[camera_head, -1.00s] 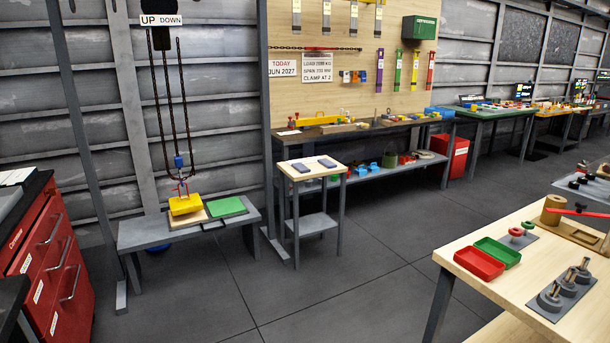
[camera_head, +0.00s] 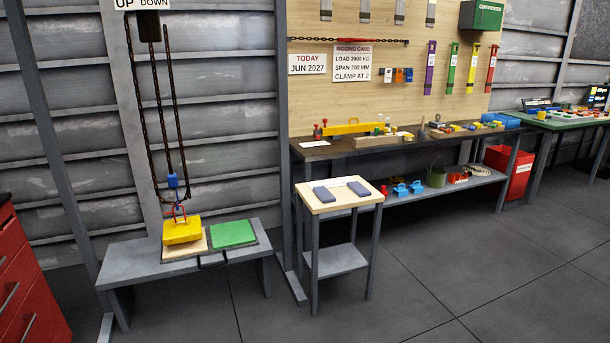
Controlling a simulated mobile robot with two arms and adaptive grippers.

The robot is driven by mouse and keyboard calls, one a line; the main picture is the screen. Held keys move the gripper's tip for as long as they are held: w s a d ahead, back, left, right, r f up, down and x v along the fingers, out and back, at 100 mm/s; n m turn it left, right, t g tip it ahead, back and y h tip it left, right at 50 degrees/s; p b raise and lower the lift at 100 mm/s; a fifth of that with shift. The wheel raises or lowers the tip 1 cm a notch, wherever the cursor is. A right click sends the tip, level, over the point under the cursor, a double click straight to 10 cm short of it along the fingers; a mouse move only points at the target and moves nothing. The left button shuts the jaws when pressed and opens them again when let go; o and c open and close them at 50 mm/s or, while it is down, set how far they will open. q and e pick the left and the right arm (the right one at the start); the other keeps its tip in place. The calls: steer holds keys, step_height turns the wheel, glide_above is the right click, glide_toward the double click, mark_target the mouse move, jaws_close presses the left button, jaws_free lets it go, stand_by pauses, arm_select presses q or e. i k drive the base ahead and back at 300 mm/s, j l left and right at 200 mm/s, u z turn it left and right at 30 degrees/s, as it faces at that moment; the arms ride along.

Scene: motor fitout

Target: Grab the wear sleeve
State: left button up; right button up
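I cannot pick out the wear sleeve for certain. Two flat blue-grey pads (camera_head: 324,194) and (camera_head: 358,188) lie apart on the small wooden-topped stand (camera_head: 318,206), with a white slip between them. Purple, green, yellow and red strap-like pieces (camera_head: 451,68) hang on the wooden wall board (camera_head: 345,28), and several grey strips (camera_head: 364,10) hang above them, cut by the top edge. Neither of my grippers is in view.
A long bench (camera_head: 330,147) stands behind the stand. A red cabinet (camera_head: 30,280) is at left. The floor front right is clear.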

mark_target(325, 196)
steer(key=i+j, duration=0.15)
steer(key=i, duration=0.65)
steer(key=i+j, duration=0.1)
steer(key=i, duration=0.65)
steer(key=i+l+u, duration=0.1)
steer(key=i+l, duration=1.1)
